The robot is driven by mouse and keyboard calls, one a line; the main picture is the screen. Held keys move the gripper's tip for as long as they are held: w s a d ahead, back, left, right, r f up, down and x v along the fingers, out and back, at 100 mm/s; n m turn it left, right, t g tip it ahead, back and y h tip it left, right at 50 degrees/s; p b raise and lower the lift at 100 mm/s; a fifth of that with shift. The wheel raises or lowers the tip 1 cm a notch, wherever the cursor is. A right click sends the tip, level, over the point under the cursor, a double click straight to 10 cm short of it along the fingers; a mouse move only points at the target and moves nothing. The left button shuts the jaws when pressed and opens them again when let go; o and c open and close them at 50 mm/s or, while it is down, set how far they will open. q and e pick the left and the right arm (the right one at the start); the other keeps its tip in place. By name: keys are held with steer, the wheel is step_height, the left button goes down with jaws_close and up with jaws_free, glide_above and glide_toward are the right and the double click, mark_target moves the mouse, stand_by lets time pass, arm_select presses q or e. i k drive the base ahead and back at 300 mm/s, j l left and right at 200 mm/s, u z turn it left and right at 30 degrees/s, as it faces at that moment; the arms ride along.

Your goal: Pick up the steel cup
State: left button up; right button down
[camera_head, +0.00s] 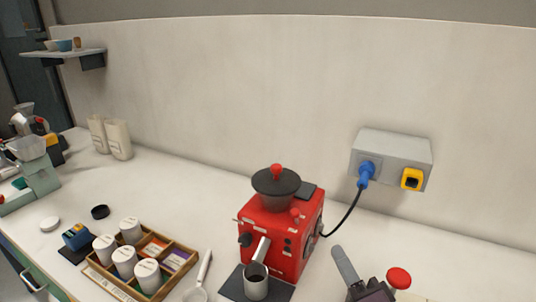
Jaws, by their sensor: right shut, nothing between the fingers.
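The steel cup (257,288) is a grey cylinder with a dark open top. It stands upright on a dark mat (230,287) at the bottom centre, in front of the red grinder (272,233), just under its light spout. My right gripper (340,253) is at the bottom right, to the right of the grinder and apart from the cup. Its grey fingers are together, pointing up and left, with nothing held. My left gripper is not in view.
A wooden tray (182,278) with white canisters and packets lies left of the cup, with a white-handled tool (204,267) between. A red knob (399,278) shows beside my right gripper. A wall box (393,155) feeds the grinder's cord.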

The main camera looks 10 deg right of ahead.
mark_target(256, 275)
steer(key=k+j, duration=0.8)
